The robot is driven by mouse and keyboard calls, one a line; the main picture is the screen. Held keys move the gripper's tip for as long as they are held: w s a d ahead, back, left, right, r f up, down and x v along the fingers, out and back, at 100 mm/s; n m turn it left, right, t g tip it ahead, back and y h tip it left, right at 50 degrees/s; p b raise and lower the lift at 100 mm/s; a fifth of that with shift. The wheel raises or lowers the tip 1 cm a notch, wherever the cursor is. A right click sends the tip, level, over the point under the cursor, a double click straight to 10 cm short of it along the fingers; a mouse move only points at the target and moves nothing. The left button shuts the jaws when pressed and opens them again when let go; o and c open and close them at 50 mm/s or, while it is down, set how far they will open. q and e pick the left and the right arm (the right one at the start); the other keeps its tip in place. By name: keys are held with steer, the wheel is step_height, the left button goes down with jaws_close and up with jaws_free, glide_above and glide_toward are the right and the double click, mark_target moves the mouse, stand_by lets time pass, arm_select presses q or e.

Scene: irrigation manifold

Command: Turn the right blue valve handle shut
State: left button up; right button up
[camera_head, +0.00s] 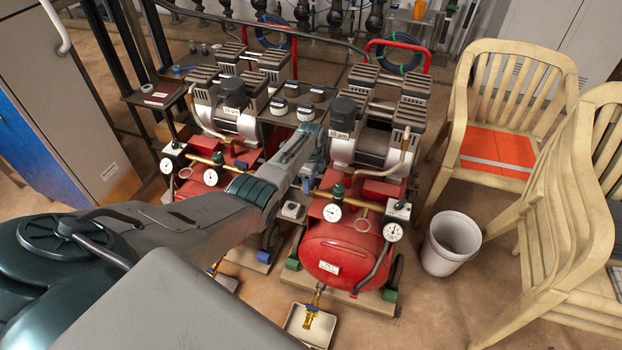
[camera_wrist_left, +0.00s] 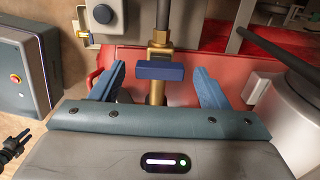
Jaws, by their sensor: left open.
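In the left wrist view, a blue valve handle (camera_wrist_left: 160,71) sits on a brass valve (camera_wrist_left: 157,92) under a vertical grey pipe. The handle lies crosswise to the pipe. My left gripper (camera_wrist_left: 154,69) is open, with one blue finger on each side of the handle and a gap visible on both sides. In the head view, my left arm reaches in from the left, and my left gripper (camera_head: 309,182) points down between the two red compressors. The handle cannot be made out there. My right gripper is not in view.
The right compressor (camera_head: 345,250) has gauges and hoses close to my left gripper. A white bucket (camera_head: 450,243) and beige chairs (camera_head: 505,100) stand at right. A drip tray (camera_head: 307,327) lies in front. In the wrist view, a grey box (camera_wrist_left: 22,75) with a red button is at left.

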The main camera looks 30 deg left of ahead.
mark_target(311, 182)
arm_select(q)
steer(key=shift+r, duration=0.4)
step_height(311, 182, up, 10)
steer(key=p, duration=0.1)
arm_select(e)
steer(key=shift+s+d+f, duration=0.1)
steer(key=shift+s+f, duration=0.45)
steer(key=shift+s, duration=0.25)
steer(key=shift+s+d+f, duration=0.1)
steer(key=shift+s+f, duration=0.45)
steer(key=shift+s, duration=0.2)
arm_select(q)
steer(key=shift+f, duration=0.1)
